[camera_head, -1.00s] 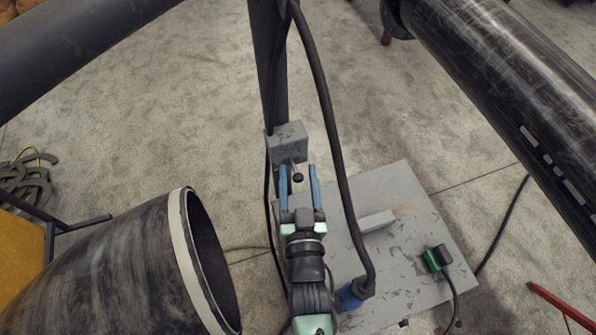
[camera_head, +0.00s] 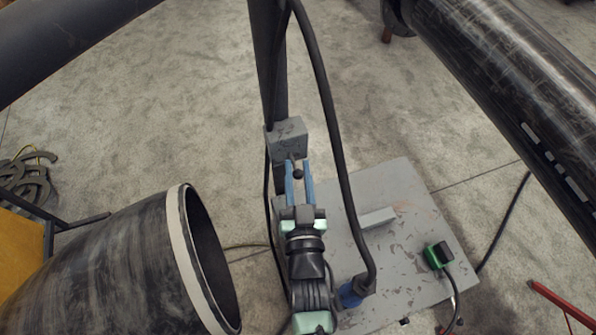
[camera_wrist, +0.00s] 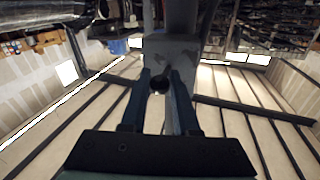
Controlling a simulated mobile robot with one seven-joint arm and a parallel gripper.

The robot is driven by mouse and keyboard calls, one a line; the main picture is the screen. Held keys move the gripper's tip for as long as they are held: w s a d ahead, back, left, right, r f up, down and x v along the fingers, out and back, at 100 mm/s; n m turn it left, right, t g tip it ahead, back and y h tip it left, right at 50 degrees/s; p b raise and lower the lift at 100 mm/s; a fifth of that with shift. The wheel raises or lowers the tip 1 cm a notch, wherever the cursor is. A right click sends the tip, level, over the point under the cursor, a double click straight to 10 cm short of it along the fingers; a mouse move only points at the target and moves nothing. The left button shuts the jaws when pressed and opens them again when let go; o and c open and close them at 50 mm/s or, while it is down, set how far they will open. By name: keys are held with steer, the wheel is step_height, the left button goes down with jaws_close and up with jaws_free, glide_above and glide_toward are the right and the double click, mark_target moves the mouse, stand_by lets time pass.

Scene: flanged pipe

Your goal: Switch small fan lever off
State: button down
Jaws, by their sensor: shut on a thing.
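The fan lever (camera_head: 298,174) is a short stalk with a dark ball knob. It sticks out of a grey switch box (camera_head: 287,137) on a dark upright post. My gripper (camera_head: 299,167) has its two blue fingers on either side of the knob, shut on it, just in front of the box. In the wrist view the round dark knob (camera_wrist: 160,84) sits between the fingertips, with the box (camera_wrist: 170,50) behind it. I cannot tell the lever's exact angle.
A thick black cable (camera_head: 335,150) hangs just right of my gripper. A grey panel (camera_head: 420,215) with a green plug (camera_head: 437,256) lies below right. A large open pipe (camera_head: 110,265) is at lower left, and another dark pipe (camera_head: 500,85) at upper right.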

steer(key=shift+w+f+m+t+b, duration=0.2)
steer(key=shift+f+t+b, duration=0.5)
steer(key=shift+b, duration=2.2)
steer(key=shift+s+f+m+t+b, duration=0.1)
steer(key=shift+f+m+t+b, duration=0.6)
steer(key=shift+b, duration=2.2)
steer(key=shift+w+r+t+b, duration=0.1)
steer(key=shift+r+t+b, duration=0.2)
steer(key=shift+t+b, duration=0.5)
steer(key=shift+r+b, duration=0.15)
steer(key=shift+b, duration=0.35)
steer(key=shift+r, duration=0.1)
steer(key=c, duration=0.7)
jaws_free()
steer(key=shift+o, duration=0.2)
